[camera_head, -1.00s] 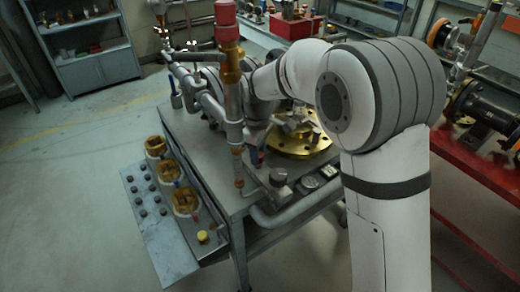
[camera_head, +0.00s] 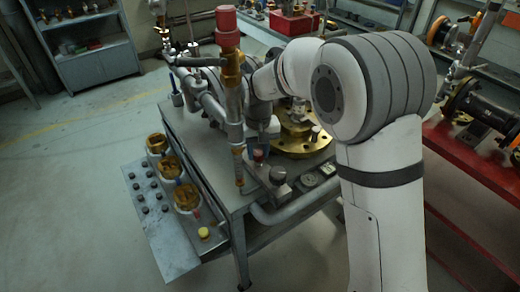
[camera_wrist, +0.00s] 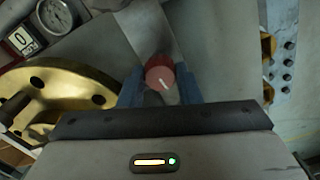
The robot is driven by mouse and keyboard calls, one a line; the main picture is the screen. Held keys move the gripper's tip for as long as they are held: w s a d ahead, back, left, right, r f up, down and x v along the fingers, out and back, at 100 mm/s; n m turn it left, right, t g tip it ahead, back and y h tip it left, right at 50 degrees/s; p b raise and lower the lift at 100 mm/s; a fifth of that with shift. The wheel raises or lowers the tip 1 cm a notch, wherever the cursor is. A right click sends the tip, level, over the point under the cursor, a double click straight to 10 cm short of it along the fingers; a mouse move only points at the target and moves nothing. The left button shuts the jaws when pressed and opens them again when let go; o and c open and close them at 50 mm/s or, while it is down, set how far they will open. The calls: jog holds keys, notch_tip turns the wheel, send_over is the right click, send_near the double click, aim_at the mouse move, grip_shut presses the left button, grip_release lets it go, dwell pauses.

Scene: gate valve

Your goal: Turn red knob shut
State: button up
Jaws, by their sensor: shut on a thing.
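The red knob (camera_wrist: 160,74) is round with a white line on its face. It sits between the two blue fingers of my gripper (camera_wrist: 161,88) in the wrist view, and the fingers are shut on it. In the head view, the knob shows as a small red spot (camera_head: 258,155) on the bench, just right of the upright pipe. The fingertips are hard to make out there. The knob's lower part is hidden by my gripper in the wrist view.
An upright pipe with a red top (camera_head: 228,28) stands close left of my arm. A brass flange (camera_wrist: 75,88) lies close to the left of my gripper in the wrist view. A gauge (camera_wrist: 55,15) and a small display are beyond it. Several brass valves line the bench's left side.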

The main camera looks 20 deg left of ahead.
aim_at(258, 153)
jog(key=shift+m, duration=0.6)
jog(key=o, duration=1)
jog(key=shift+c, duration=0.2)
jog(key=shift+r, duration=3.9)
